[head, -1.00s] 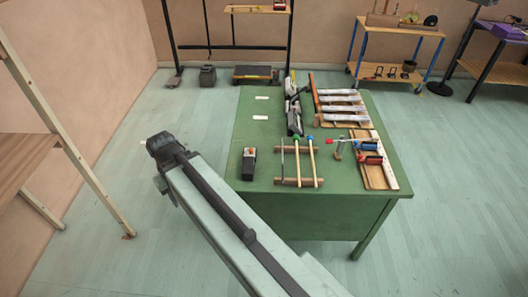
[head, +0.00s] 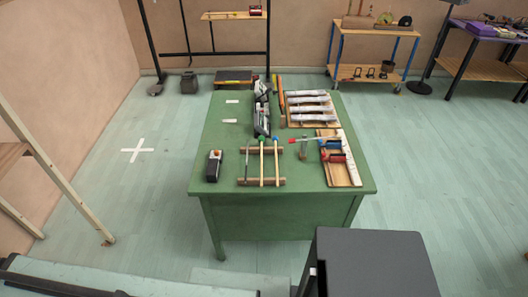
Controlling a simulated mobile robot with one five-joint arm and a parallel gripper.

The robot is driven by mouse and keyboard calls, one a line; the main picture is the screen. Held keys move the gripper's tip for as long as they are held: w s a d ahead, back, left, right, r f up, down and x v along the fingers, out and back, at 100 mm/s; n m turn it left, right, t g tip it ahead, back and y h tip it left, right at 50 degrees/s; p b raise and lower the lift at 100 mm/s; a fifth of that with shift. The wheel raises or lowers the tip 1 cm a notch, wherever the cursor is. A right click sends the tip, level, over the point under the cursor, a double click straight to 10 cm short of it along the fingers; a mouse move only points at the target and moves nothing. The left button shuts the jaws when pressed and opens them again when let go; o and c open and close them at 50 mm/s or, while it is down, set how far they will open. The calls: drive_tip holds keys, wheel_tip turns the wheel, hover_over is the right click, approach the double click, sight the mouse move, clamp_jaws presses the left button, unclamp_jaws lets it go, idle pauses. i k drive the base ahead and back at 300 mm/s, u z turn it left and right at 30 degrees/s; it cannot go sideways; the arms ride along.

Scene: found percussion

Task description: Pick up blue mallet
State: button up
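Two mallets with wooden sticks lie side by side across a low wooden rack (head: 249,182) on the green table (head: 225,145). The right one looks like the blue mallet (head: 276,160), with a small blue head at its far end. The left mallet (head: 262,160) has a greenish head. A thin dark rod lies left of them on the same rack. My gripper is not in view.
A black box with an orange top (head: 214,165) stands left of the rack. A red-tipped stick (head: 302,140) and a board with red and blue handles (head: 338,160) lie to the right.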

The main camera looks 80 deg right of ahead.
sight(275, 139)
drive_tip(key=z, duration=0.05)
drive_tip(key=k, duration=1.05)
drive_tip(key=u, duration=0.1)
